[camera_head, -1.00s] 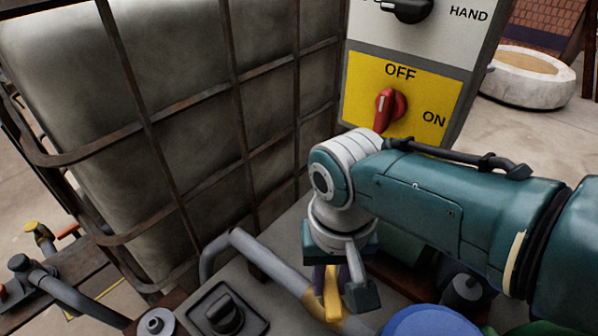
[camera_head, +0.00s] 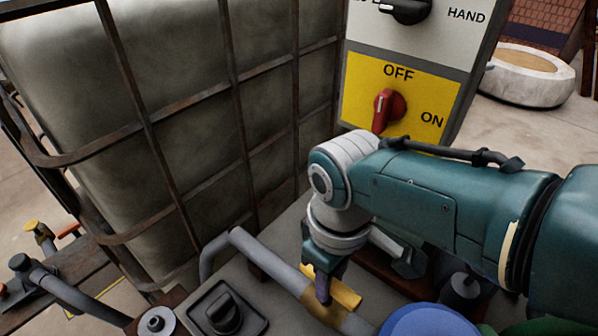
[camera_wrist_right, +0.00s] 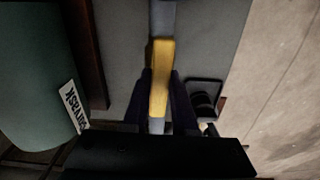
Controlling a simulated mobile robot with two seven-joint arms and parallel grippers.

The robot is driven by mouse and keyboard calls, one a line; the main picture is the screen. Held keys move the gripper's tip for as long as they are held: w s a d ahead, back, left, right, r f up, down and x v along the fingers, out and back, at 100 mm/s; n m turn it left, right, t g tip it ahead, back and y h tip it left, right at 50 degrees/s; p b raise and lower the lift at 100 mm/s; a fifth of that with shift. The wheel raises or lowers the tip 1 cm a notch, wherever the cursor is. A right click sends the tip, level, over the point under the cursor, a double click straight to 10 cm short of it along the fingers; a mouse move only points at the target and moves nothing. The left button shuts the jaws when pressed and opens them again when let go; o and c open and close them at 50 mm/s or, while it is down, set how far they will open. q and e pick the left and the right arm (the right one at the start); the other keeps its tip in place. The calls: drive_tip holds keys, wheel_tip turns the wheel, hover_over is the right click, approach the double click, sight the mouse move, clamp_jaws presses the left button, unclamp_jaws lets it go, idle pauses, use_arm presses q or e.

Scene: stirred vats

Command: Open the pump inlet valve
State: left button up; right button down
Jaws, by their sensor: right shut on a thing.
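The yellow valve handle (camera_head: 345,294) sits on a grey pipe (camera_head: 268,257) at the lower middle of the head view. The handle lies roughly along the line of the pipe. In the right wrist view the yellow handle (camera_wrist_right: 160,75) also lines up with the pipe (camera_wrist_right: 162,18). My right gripper (camera_head: 323,288) reaches down over it and is shut on the handle. Its dark fingers (camera_wrist_right: 160,95) stand on either side of the handle in the wrist view. The gripper hides part of the handle and the valve body. My left gripper is not in view.
A caged tank (camera_head: 190,110) stands left of the pipe. A panel with a red OFF/ON switch (camera_head: 389,110) rises behind my right arm. A black knob (camera_head: 224,312) sits left of the pipe, and a blue rounded thing (camera_head: 430,322) lies to the right.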

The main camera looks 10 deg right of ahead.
drive_tip(key=shift+n, duration=0.4)
drive_tip(key=c, duration=0.7)
unclamp_jaws()
wheel_tip(320, 180, up, 9)
drive_tip(key=p, duration=0.6)
drive_tip(key=shift+r, duration=0.15)
drive_tip(key=shift+r+p, duration=0.35)
